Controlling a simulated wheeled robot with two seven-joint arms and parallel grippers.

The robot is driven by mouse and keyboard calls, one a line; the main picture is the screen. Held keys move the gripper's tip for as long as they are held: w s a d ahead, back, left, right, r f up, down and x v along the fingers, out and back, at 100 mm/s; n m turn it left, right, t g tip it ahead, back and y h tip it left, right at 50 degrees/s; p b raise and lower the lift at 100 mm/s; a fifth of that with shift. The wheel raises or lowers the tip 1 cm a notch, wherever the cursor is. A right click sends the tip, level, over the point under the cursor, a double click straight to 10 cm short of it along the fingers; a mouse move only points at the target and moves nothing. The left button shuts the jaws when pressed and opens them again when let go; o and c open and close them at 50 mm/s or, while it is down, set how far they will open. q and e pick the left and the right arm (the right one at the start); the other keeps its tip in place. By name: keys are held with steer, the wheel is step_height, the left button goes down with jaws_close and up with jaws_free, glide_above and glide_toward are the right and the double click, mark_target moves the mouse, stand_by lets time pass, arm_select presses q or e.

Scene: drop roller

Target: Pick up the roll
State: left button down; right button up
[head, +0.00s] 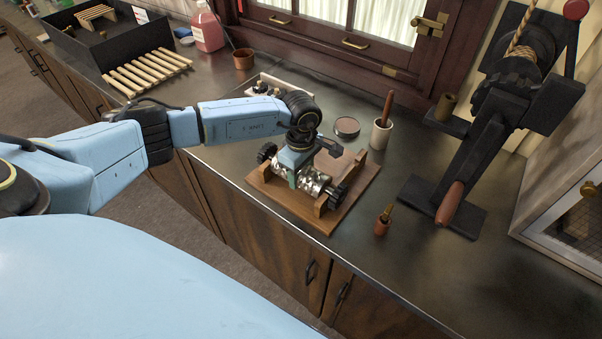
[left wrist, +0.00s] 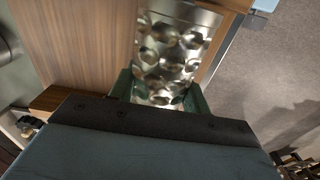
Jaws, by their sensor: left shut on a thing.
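The roll is a shiny metal cylinder with round dimples (head: 313,182) and dark gear-like ends. In the head view it lies across a wooden stand (head: 283,203) on the counter, between upright wooden supports. My left gripper (head: 297,178) comes down from above and is shut on the middle of the roll. In the left wrist view the dimpled roll (left wrist: 172,58) sits between the green fingers of the left gripper (left wrist: 160,92). The roll's ends are out of that view. I cannot tell if the roll is lifted off its supports. My right gripper is not in view.
A dark hand-cranked machine (head: 480,125) stands to the right. A slatted rack (head: 147,70) lies far left. The front right counter is clear.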

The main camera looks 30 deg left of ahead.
arm_select(q)
steer(key=shift+w+r, duration=0.2)
steer(key=shift+r, duration=0.2)
step_height(320, 180, up, 10)
steer(key=shift+f+b, duration=0.2)
steer(key=shift+b, duration=0.15)
stand_by(0.9)
steer(key=shift+s+d+m, duration=0.15)
steer(key=shift+d+m, duration=0.25)
steer(key=shift+m, duration=0.2)
steer(key=s+d+r+m+b, duration=0.2)
steer(key=s+d+m+b, duration=0.3)
steer(key=m, duration=1.1)
steer(key=d, duration=0.3)
steer(key=shift+d, duration=0.2)
